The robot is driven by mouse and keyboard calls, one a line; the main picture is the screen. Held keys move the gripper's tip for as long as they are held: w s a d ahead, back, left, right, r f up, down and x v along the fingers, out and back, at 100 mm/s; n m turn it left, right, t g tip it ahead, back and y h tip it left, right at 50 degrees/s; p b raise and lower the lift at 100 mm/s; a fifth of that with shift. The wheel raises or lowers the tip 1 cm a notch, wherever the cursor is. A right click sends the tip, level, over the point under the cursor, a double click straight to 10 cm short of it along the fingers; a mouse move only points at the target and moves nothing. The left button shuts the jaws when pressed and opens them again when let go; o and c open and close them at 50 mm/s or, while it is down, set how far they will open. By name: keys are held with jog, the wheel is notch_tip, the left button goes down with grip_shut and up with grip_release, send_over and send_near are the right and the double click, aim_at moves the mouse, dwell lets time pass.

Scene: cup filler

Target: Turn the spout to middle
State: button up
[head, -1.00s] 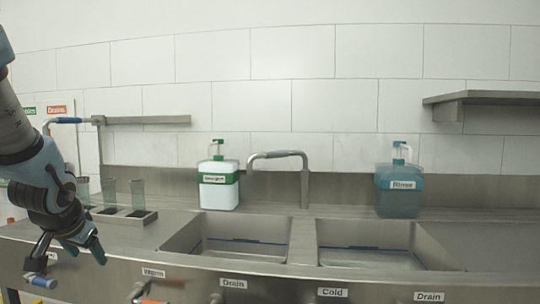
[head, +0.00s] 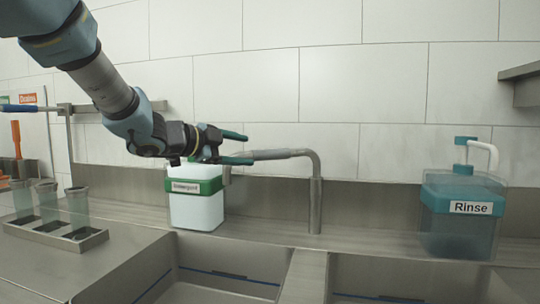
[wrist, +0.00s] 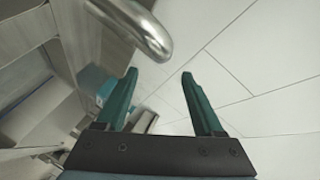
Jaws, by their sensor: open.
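The grey metal spout (head: 285,153) rises from its post behind the sinks and bends to the left, with its downturned tip near the green detergent bottle. My gripper (head: 249,149) is at the spout's left end, with its two green fingers apart. In the wrist view the rounded spout (wrist: 150,28) lies beyond the fingertips of my gripper (wrist: 160,74), mostly ahead of the left finger. Nothing shows between the fingers. In the head view I cannot tell whether a finger touches the spout.
The detergent bottle (head: 197,212) stands just below my gripper. A blue rinse bottle (head: 455,232) stands at the right. Two sink basins lie in front, with a divider (head: 306,270) between them. A rack of cups (head: 62,238) is at the left.

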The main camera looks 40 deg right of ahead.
aim_at(270, 154)
jog(key=p+x, duration=0.1)
jog(key=x, duration=0.9)
jog(key=shift+d+f, duration=0.1)
jog(key=shift+d, duration=0.1)
jog(key=shift+s, duration=0.1)
jog(key=shift+c, duration=0.2)
grip_shut()
dwell(0.8)
